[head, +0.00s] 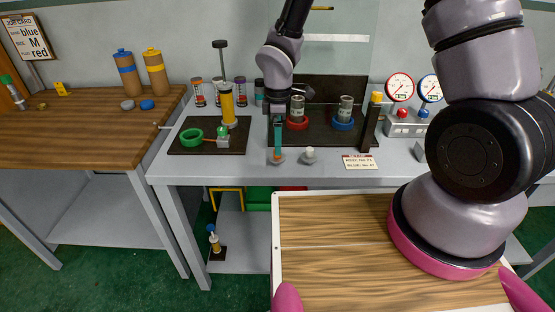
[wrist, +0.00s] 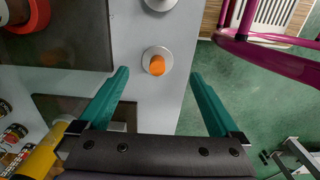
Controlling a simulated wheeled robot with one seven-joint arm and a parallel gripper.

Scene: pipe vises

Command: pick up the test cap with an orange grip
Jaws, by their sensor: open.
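The test cap with an orange grip (head: 277,158) stands on the grey table near its front edge. In the wrist view its round grey base and orange grip (wrist: 157,65) show between the tips of my teal fingers. My gripper (head: 278,145) is open and points down just over this cap in the head view. Its fingers partly hide the cap there. I cannot tell the exact height gap. A second cap with a grey grip (head: 309,155) stands just to the right; its edge shows at the top of the wrist view (wrist: 160,3).
Behind my gripper, two grey pipes stand in a red vise (head: 297,123) and a blue vise (head: 343,124) on a dark board. A hand pump with a yellow cylinder (head: 227,103) stands left. A label card (head: 360,162) lies right of the caps. Gauges (head: 399,88) stand back right.

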